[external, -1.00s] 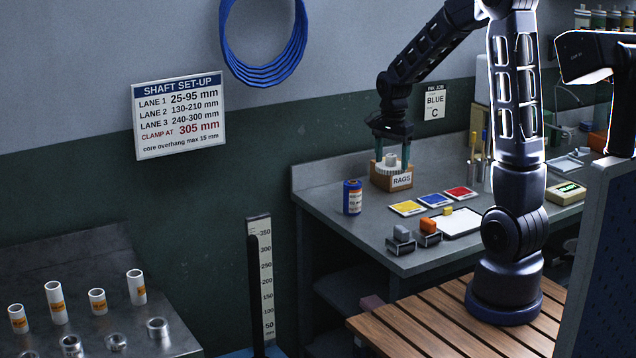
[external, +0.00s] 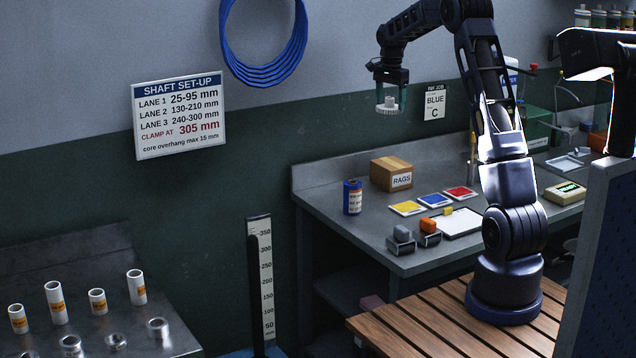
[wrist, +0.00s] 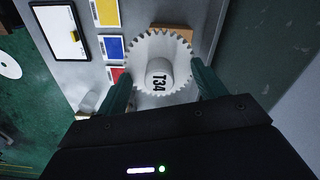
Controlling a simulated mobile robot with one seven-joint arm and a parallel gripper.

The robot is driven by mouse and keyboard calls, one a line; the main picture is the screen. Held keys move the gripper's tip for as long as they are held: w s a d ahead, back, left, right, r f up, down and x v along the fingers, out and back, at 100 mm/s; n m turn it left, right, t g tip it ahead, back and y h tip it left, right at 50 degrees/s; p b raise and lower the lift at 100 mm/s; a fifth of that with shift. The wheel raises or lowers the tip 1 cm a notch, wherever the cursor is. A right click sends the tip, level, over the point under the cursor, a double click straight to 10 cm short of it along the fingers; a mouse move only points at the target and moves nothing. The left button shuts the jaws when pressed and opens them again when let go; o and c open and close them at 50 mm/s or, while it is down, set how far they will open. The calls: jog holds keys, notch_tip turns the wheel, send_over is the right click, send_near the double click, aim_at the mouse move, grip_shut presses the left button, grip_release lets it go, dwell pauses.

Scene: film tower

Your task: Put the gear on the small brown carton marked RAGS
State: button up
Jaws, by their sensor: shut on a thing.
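The white gear (external: 388,107) is held in my gripper (external: 389,98), high above the bench. In the wrist view the gear (wrist: 160,62) has a toothed rim and a hub marked T34, and my gripper's fingers (wrist: 160,88) are shut on its hub. The small brown carton (external: 386,175) marked RAGS stands on the bench against the wall, closed, with nothing on its top. The gear hangs clear above it, apart from it. In the wrist view only an edge of the carton (wrist: 180,27) shows behind the gear.
A blue can (external: 352,197) stands left of the carton. Yellow, blue and red cards (external: 434,201) lie in front and to the right, with a white pad (external: 462,222) nearby. The bench (external: 330,205) has bare room near its left edge.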

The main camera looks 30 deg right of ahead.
aim_at(393, 162)
jog(key=w+d, duration=0.3)
jog(key=d, duration=0.1)
notch_tip(393, 162, down, 19)
jog(key=shift+f, duration=0.1)
dwell(0.5)
jog(key=shift+f, duration=0.1)
jog(key=o, duration=1)
jog(key=shift+o, duration=0.2)
